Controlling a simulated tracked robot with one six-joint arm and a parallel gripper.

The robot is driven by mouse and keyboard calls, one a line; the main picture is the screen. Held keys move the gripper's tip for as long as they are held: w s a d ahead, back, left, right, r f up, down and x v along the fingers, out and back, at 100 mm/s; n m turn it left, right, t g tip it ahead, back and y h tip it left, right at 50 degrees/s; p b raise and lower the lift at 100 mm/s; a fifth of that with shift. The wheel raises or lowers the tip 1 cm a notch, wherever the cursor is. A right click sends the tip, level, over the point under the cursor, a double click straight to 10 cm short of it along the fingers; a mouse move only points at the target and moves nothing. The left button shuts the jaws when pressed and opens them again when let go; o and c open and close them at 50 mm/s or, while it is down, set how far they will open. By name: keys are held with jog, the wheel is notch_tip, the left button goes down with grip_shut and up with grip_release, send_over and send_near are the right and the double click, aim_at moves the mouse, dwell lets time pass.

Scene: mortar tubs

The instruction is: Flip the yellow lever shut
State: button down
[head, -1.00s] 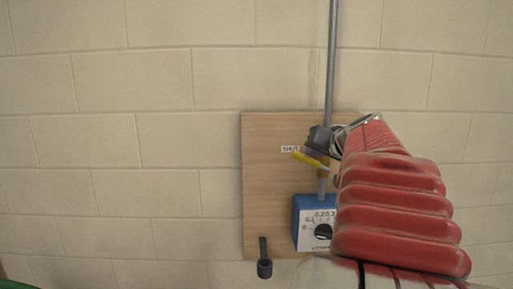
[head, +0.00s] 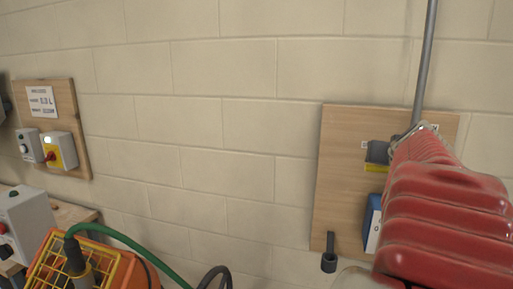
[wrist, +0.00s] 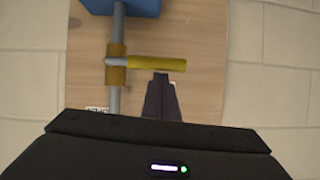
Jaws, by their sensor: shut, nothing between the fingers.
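The yellow lever (wrist: 158,63) stands out crosswise from the grey pipe (wrist: 115,95) at a brass-coloured valve (wrist: 117,75) in the wrist view. In the head view a short level stretch of the lever (head: 376,168) shows just left of my red-sleeved arm. My gripper (wrist: 161,76) is shut and empty. Its dark fingertips are right beside the lever's middle in the wrist view, touching or nearly so; I cannot tell which. My arm hides the valve in the head view. A small white label (head: 365,145) is on the board, left of the pipe.
The wooden board (head: 340,160) carries a blue box (head: 373,222) below the lever and a dark peg (head: 329,255) at its lower left. Far left are a switch panel (head: 60,150) and an orange cage-like tool (head: 95,265) with a green hose. Bare block wall lies between.

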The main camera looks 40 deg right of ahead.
jog(key=shift+w+a+f, duration=0.1)
jog(key=shift+f, duration=0.3)
dwell(0.3)
